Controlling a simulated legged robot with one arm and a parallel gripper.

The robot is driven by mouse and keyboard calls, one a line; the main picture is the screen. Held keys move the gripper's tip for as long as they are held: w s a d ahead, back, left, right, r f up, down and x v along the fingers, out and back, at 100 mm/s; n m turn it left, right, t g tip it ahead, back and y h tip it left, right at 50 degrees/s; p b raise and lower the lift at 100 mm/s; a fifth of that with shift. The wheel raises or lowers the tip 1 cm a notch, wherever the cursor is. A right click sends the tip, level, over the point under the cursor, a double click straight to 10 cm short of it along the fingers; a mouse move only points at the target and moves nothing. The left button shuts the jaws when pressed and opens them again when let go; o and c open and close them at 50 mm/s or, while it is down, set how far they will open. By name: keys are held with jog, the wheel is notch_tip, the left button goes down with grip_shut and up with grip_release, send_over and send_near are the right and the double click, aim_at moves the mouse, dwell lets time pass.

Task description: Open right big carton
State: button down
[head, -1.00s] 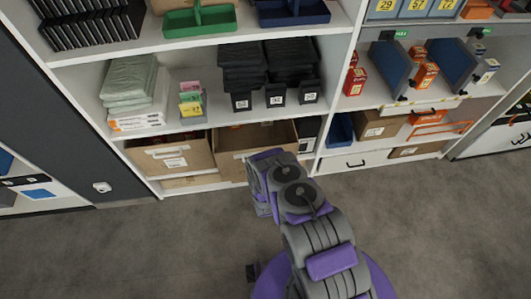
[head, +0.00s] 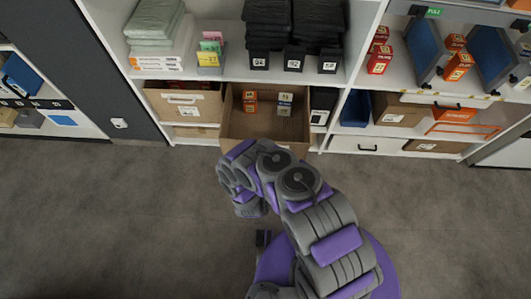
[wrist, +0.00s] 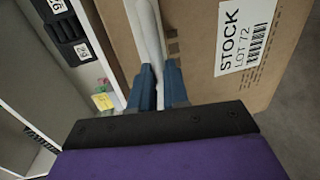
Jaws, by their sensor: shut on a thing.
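The right big carton (head: 265,123) is brown and open-topped. It sticks out from the lower shelf in the head view, with small orange and grey boxes at its back. In the wrist view its cardboard front (wrist: 190,60) shows a white label reading "STOCK LOT 72". My gripper (wrist: 160,80) has blue fingers shut on a white handle-like bar (wrist: 148,35) at the carton front. In the head view my arm hides the fingertips and part of the carton front. The left big carton (head: 183,103) sits inside the shelf beside it.
A black bin (head: 322,105) stands just right of the carton. The shelf above holds black bins (head: 293,58) and grey-green packs. A dark wall panel (head: 115,60) stands at left. The grey floor (head: 100,205) in front is clear.

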jog(key=shift+s+d+f, duration=0.1)
jog(key=shift+s, duration=0.05)
jog(key=c, duration=1.1)
grip_release()
jog(key=shift+a, duration=0.5)
jog(key=shift+d+v, duration=0.15)
jog(key=shift+v, duration=2.75)
jog(key=shift+d+v, duration=0.1)
jog(key=shift+v, duration=2.75)
jog(key=shift+s, duration=0.1)
